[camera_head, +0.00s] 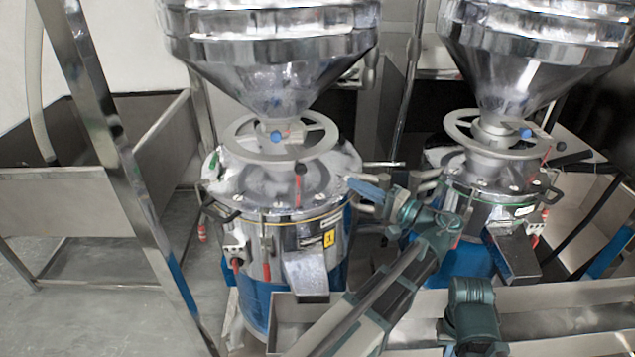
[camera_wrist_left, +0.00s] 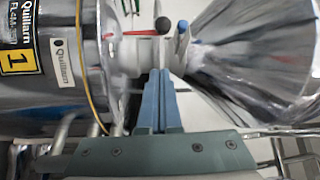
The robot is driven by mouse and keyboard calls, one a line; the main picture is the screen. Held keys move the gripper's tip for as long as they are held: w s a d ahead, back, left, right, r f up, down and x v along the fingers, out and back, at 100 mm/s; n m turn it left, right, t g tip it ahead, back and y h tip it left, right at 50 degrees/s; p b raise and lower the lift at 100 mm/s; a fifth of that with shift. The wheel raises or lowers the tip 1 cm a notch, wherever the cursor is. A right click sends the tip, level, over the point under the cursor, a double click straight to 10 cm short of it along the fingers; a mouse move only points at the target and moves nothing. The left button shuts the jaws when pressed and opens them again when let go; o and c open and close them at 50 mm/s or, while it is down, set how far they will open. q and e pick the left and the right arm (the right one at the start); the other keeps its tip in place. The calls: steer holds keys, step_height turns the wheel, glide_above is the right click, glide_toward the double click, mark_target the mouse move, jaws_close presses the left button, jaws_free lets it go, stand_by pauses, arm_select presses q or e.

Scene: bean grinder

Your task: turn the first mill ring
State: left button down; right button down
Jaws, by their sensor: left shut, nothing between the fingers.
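The first mill (camera_head: 318,238) is the left of two steel grinders and carries a yellow label with a 1. Its grey spoked ring (camera_head: 243,152) sits level under a steel hopper cone (camera_head: 275,80). My left gripper (camera_head: 354,184) is at the right side of this mill, below the ring's height. Its blue fingers (camera_wrist_left: 158,75) are closed together and empty. In the left wrist view, a black ball knob (camera_wrist_left: 163,25) on a red stem shows just beyond the fingertips. I cannot tell whether the fingertips touch the mill. My right gripper is out of view.
A second mill (camera_head: 490,205) with its own ring (camera_head: 520,143) stands to the right. A steel trough (camera_head: 285,325) runs along the front, below the outlet spouts. A steel post (camera_head: 120,160) and an open bin (camera_head: 60,200) are at the left.

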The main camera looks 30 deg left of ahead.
arm_select(q)
steer(key=shift+m+g, duration=0.7)
steer(key=shift+m, duration=0.1)
steer(key=a, duration=0.2)
steer(key=w+a, duration=0.1)
steer(key=a, duration=0.4)
steer(key=shift+w+a+r+p, duration=0.25)
steer(key=shift+a+r+p, duration=0.15)
steer(key=shift+s+a+r, duration=0.15)
steer(key=shift+s+a, duration=0.55)
steer(key=shift+s, duration=0.2)
steer(key=shift+s+a, duration=0.4)
steer(key=shift+a, duration=0.15)
